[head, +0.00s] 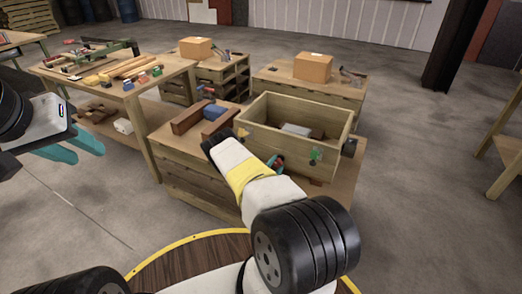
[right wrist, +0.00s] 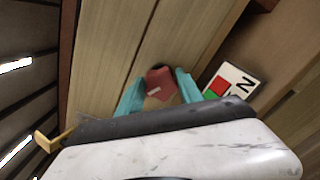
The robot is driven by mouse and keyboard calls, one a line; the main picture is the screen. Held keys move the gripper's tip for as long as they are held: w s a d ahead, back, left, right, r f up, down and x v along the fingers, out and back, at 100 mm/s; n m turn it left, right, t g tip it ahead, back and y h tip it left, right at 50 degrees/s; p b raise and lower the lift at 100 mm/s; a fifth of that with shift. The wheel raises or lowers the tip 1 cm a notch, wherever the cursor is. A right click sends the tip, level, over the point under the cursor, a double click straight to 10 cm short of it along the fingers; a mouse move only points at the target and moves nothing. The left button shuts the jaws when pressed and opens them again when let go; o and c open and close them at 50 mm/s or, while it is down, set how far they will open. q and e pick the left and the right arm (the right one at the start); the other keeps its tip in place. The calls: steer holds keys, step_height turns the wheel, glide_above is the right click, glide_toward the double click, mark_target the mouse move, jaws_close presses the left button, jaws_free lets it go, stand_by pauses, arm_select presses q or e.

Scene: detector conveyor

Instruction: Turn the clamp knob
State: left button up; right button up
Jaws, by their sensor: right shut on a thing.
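The red clamp knob (right wrist: 159,79) sits against a pale wooden panel in the right wrist view. My right gripper (right wrist: 160,88) has its teal fingers on both sides of the knob and is shut on it. In the head view the right gripper (head: 276,162) is at the front of the open wooden box (head: 282,143), where the knob is mostly hidden. My left gripper (head: 90,149) is open and empty at the far left, with its teal fingers apart, away from the box.
A label with red, green and white fields (right wrist: 232,81) lies beside the knob. A green part (head: 315,154) is on the box front at right. Blocks lie inside the box. A workbench (head: 160,68) with tools stands at left, and cardboard boxes (head: 313,67) stand behind.

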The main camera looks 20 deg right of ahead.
steer(key=m, duration=0.4)
steer(key=shift+f+m, duration=0.15)
steer(key=shift+m, duration=1.85)
steer(key=shift+f, duration=0.1)
steer(key=o, duration=1.4)
steer(key=shift+s+a, duration=0.1)
steer(key=v, duration=0.7)
steer(key=shift+s+a, duration=0.2)
steer(key=shift+s, duration=0.05)
